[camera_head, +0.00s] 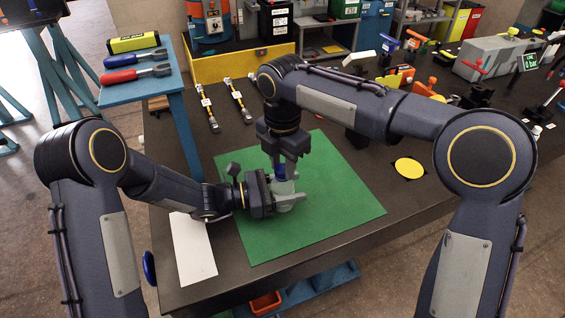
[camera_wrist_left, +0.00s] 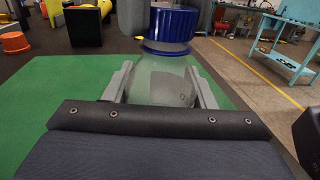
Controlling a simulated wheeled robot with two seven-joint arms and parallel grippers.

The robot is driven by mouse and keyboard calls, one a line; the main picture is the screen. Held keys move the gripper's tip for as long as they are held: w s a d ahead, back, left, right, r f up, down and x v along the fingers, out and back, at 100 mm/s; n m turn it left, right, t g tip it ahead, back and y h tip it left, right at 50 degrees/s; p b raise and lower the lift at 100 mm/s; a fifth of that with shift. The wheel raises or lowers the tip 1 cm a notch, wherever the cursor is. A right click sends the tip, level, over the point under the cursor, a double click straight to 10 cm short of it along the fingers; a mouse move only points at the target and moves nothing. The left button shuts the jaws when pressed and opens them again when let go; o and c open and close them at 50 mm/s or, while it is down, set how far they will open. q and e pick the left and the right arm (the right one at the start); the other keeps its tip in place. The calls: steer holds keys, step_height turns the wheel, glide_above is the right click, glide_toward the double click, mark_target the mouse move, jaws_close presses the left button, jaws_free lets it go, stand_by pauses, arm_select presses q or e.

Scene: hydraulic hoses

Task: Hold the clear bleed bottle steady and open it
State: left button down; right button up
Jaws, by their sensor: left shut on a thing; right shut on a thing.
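The clear bleed bottle (camera_wrist_left: 160,85) stands upright over the green mat (camera_head: 335,215). In the head view its body (camera_head: 284,190) is partly hidden by my grippers. My left gripper (camera_head: 290,197) comes in from the left and is shut around the bottle's body, one finger on each side in the left wrist view. A blue cap (camera_wrist_left: 171,24) tops the bottle, with a thin blue ring (camera_wrist_left: 168,48) below it and a narrow pale gap between. My right gripper (camera_head: 281,168) points down from above and is shut on the cap, with dark fingers on either side.
A white sheet (camera_head: 193,250) lies left of the mat. Two hose pieces (camera_head: 238,101) lie behind the mat. A yellow disc (camera_head: 409,168) is to the right. A yellow bin (camera_head: 240,73) stands at the back, and fittings crowd the right rear. The mat's front is clear.

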mark_target(283, 168)
steer(key=shift+r, duration=0.15)
steer(key=shift+r, duration=0.95)
steer(key=shift+r, duration=2)
arm_select(q)
steer(key=c, duration=0.5)
jaws_free()
steer(key=shift+a, duration=0.15)
